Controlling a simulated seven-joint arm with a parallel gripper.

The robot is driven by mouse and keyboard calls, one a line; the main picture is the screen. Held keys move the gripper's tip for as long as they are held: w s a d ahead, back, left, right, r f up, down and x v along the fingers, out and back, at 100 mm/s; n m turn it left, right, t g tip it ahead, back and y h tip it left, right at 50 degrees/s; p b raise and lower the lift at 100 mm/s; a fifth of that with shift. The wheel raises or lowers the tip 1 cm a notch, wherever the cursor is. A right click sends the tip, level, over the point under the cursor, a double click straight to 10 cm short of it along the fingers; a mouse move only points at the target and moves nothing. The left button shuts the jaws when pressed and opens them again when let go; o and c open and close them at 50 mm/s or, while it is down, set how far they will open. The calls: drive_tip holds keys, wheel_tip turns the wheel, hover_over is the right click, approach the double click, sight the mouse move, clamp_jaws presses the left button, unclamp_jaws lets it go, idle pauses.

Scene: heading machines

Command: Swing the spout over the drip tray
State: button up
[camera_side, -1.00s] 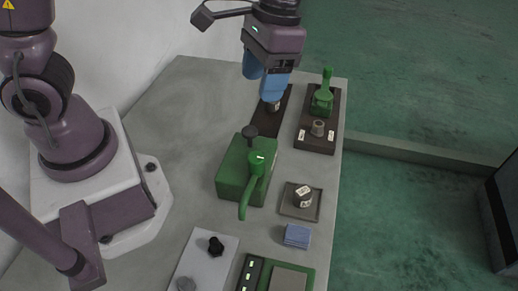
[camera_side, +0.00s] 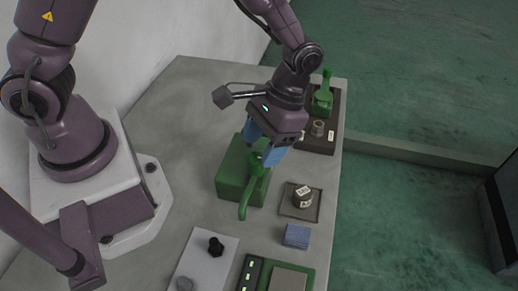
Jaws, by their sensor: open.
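The green spout (camera_side: 244,205) is a curved pipe on a green box-shaped machine (camera_side: 232,172). Its tip points toward the front of the bench, to the left of the drip tray. The drip tray (camera_side: 288,208) is a dark square plate right of the machine, with a small dark cup (camera_side: 302,197) with a white label standing on it. My gripper (camera_side: 264,150) is open, its blue fingers at the top of the machine around or just above the spout's raised base. The fingers partly hide that base, and I cannot tell whether they touch it.
A folded blue cloth (camera_side: 296,236) lies in front of the tray. A pale panel with a black knob (camera_side: 215,246) and a green-edged scale-like device (camera_side: 287,279) stand at the front. Another green device (camera_side: 322,98) on a dark base stands behind. The bench's right edge is close to the tray.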

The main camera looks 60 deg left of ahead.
drive_tip(key=shift+x, duration=1.05)
clamp_jaws()
